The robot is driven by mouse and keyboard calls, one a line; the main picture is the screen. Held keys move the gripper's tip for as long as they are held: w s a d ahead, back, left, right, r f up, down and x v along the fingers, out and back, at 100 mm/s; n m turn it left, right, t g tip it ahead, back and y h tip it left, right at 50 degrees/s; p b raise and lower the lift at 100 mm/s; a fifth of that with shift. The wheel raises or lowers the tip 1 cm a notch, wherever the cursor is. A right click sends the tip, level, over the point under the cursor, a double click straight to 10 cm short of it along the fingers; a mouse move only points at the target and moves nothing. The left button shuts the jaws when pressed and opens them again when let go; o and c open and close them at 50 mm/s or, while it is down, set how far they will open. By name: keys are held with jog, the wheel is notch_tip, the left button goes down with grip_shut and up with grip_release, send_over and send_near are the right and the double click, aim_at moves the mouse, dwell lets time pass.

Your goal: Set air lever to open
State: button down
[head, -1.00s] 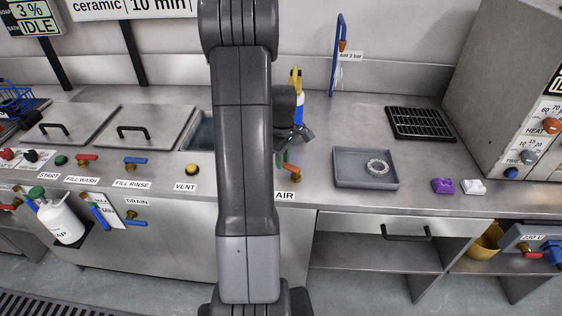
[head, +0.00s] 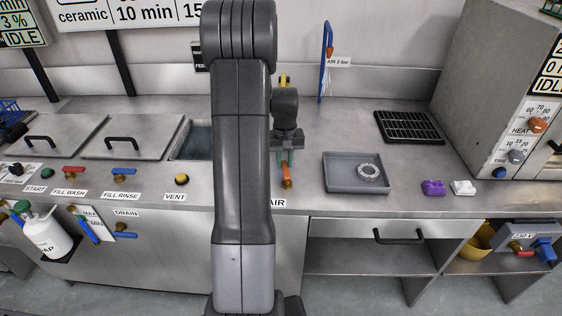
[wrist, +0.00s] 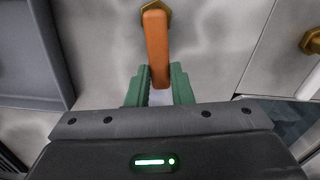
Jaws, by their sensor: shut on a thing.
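The air lever (head: 287,178) is a short orange handle beside the AIR label (head: 278,204) on the steel counter. In the wrist view the lever (wrist: 156,45) runs from a brass nut (wrist: 165,13) at the top down between green finger pads. My gripper (head: 286,158) reaches down over the lever in the head view. In the wrist view my gripper (wrist: 160,90) is shut on the lever near its free end, which the pads partly hide.
A grey tray (head: 338,184) holding a pale ring stands to the right, with a black grid (head: 408,127) behind it. Purple (head: 433,188) and white (head: 464,188) blocks lie farther right. A blue handle (head: 325,60) hangs at the wall. The VENT knob (head: 182,179) is left of my arm.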

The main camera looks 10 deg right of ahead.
jog(key=shift+d+m, duration=0.45)
jog(key=shift+m, duration=0.55)
jog(key=c, duration=1.3)
grip_release()
jog(key=shift+s, duration=0.1)
notch_tip(320, 180, up, 14)
jog(key=shift+f, duration=0.1)
